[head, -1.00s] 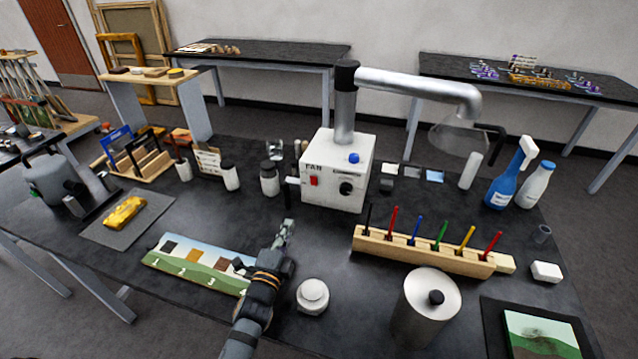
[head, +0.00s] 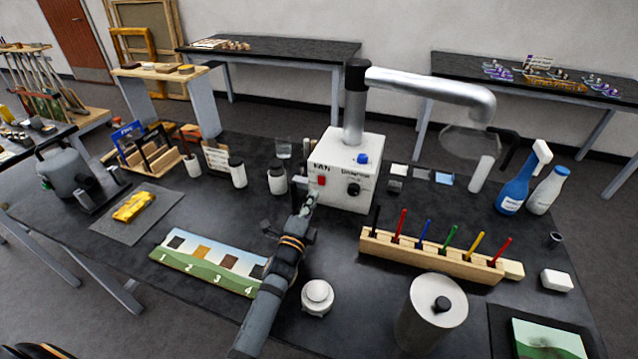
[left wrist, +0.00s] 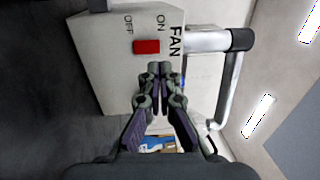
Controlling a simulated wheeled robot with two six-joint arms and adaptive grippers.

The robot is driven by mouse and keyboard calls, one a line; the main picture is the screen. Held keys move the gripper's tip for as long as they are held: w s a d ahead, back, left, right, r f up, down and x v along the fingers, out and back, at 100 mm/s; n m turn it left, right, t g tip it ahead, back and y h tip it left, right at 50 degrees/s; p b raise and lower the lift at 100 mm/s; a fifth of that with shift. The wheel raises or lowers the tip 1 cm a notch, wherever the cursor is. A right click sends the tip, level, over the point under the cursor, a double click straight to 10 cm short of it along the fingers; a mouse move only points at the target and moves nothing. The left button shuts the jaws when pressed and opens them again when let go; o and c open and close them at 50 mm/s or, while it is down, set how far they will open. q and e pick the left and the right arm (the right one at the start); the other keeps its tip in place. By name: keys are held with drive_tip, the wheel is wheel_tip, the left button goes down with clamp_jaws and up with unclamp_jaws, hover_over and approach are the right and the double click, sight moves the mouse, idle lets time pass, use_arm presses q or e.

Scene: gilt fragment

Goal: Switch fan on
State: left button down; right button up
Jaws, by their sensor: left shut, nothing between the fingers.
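The white fan box (head: 345,150) stands at the middle of the table with a metal duct arm (head: 430,86) on top. Its red switch (head: 321,181) is on the front face, left of a black knob (head: 353,190). In the left wrist view the red switch (left wrist: 146,46) sits between the ON and OFF labels, under the word FAN. My left gripper (head: 313,198) is shut and empty, its tips just below the switch in the head view. The left wrist view shows the fingertips (left wrist: 158,69) close to the switch; contact cannot be told. My right gripper is not in view.
A wooden rack of coloured sticks (head: 430,256) stands right of my left arm. A white round jar (head: 317,296) and a metal canister (head: 432,315) are in front. A numbered panel (head: 210,264) lies left. Small bottles (head: 277,179) stand beside the box.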

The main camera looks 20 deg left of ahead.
sight(322, 177)
use_arm(q)
drive_tip(key=w, duration=0.5)
drive_tip(key=shift+w+d+r, duration=0.1)
drive_tip(key=shift+w+r, duration=0.25)
drive_tip(key=p, duration=0.2)
drive_tip(key=r+p, duration=0.1)
drive_tip(key=p, duration=0.1)
drive_tip(key=shift+w+r+g, duration=0.2)
drive_tip(key=shift+w+g, duration=0.1)
drive_tip(key=shift+g, duration=0.1)
drive_tip(key=shift+f+b, duration=0.55)
drive_tip(key=shift+b, duration=0.05)
drive_tip(key=shift+s, duration=0.1)
